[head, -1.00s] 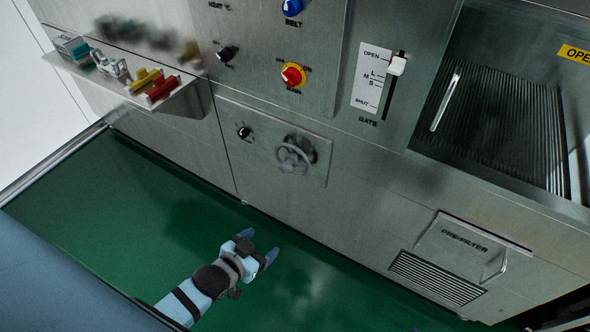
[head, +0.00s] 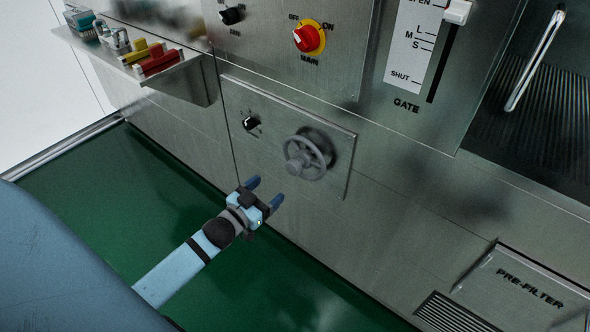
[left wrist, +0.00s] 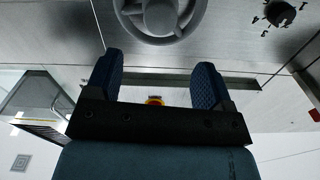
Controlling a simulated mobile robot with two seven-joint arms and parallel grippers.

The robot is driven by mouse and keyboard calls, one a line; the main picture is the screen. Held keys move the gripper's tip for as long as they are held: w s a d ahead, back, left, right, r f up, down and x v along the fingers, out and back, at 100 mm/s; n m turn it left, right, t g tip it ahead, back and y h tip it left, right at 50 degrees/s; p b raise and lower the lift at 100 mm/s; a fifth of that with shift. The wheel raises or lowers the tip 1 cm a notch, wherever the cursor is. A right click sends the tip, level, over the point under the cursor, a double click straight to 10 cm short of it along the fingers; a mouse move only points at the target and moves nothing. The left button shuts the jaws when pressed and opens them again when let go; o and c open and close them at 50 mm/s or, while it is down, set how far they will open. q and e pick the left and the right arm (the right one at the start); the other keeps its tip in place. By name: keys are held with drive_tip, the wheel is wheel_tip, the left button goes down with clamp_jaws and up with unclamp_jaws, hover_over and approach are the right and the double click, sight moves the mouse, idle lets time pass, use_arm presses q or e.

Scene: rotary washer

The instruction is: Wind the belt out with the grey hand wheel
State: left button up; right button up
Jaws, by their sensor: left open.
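The grey hand wheel (head: 309,154) is mounted on a raised metal plate low on the machine's front. In the left wrist view the wheel (left wrist: 164,17) shows at the top centre, partly cut off by the frame, beyond the fingertips. My left gripper (head: 265,191) is open and empty, below and to the left of the wheel in the head view, apart from it. Its two blue fingers also show in the left wrist view (left wrist: 158,72). The belt is not clearly identifiable in these frames. My right gripper is not in view.
A small black knob (head: 251,123) sits left of the wheel on the same plate. Above are the red main switch (head: 306,39) and the gate lever (head: 457,12). A shelf (head: 190,75) with coloured items juts out at upper left. Green floor (head: 110,200) lies clear below.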

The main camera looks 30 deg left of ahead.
sight(291, 169)
use_arm(q)
drive_tip(key=w, duration=0.3)
drive_tip(key=w+b, duration=0.1)
drive_tip(key=w, duration=0.2)
drive_tip(key=w+b, duration=0.1)
drive_tip(key=w, duration=0.3)
drive_tip(key=shift+d, duration=0.4)
drive_tip(key=shift+w, duration=0.75)
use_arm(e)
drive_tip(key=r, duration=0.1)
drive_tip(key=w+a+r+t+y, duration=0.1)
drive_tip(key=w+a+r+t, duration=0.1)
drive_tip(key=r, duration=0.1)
use_arm(q)
drive_tip(key=shift+c, duration=0.3)
